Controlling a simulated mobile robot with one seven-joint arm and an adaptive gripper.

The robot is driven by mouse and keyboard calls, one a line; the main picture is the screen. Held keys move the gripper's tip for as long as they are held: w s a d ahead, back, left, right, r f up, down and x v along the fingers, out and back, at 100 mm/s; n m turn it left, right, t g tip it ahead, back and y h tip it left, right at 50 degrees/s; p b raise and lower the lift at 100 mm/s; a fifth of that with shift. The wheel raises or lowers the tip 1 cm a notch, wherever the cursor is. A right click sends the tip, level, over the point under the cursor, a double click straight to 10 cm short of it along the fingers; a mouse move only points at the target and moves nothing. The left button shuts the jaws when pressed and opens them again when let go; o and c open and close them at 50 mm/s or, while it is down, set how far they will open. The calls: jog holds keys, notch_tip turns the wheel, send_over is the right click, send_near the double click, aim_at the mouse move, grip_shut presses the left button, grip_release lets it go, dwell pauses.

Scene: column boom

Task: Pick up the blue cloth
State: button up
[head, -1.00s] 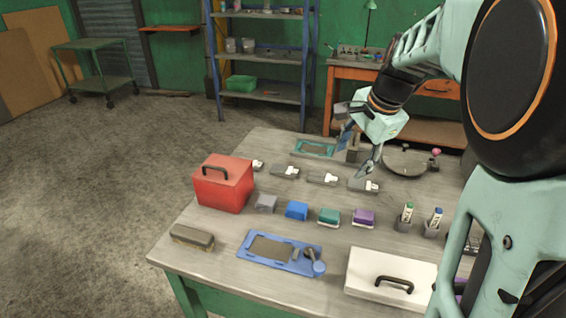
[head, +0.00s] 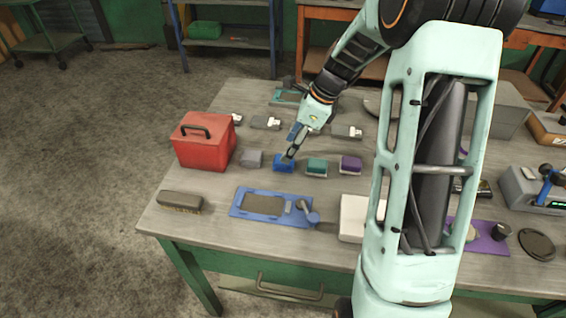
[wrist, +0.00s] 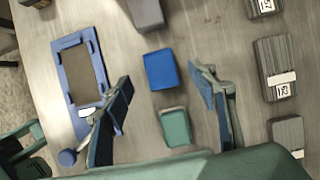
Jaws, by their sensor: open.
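The blue cloth (head: 282,168) is a small folded block lying flat on the table, in a row between a grey block and a green one. In the wrist view the blue cloth (wrist: 161,68) lies ahead of and between the two finger pads. My gripper (head: 291,150) is over the cloth, pointing down, and partly overlaps it in the head view. In the wrist view my gripper (wrist: 163,86) is open, with one finger to each side and nothing held. I cannot tell whether the fingertips touch the table.
The grey block (head: 251,158), green block (head: 317,168) and purple block (head: 350,164) share the row. A red box (head: 203,146) stands left. A blue framed tray (head: 240,208) lies in front, with a brush (head: 180,203) to its left. Dark packs with white labels (head: 265,123) lie behind.

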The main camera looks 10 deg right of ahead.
jog(key=x, duration=0.4)
jog(key=shift+s+d+f, duration=0.15)
jog(key=shift+f, duration=0.65)
jog(key=c, duration=1.3)
jog(key=shift+o, duration=0.2)
jog(key=shift+r, duration=0.15)
